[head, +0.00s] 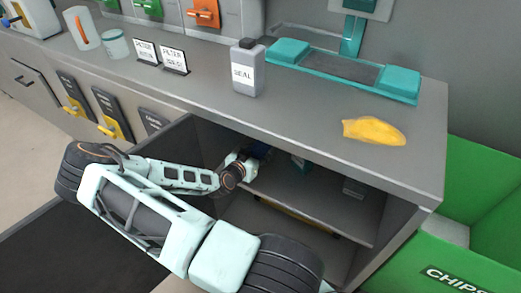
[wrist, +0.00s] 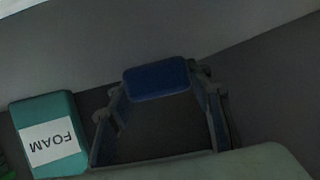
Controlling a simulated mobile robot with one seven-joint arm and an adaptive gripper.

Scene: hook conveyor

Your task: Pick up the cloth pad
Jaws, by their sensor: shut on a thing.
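A dark blue block-like pad, which I take for the cloth pad (wrist: 158,79), sits between the fingertips of my gripper (wrist: 160,86) in the wrist view. The fingers are set wide and shut on its two ends. In the head view my gripper (head: 245,160) reaches into the open compartment under the counter, and a small dark blue patch of the pad (head: 262,147) shows there. Whether the pad touches the shelf is hard to tell.
A teal block labelled FOAM (wrist: 50,135) stands close left of my gripper. The counter (head: 300,115) overhangs the compartment, with a shelf (head: 300,208) below. A green CHIPS bin (head: 480,255) stands right.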

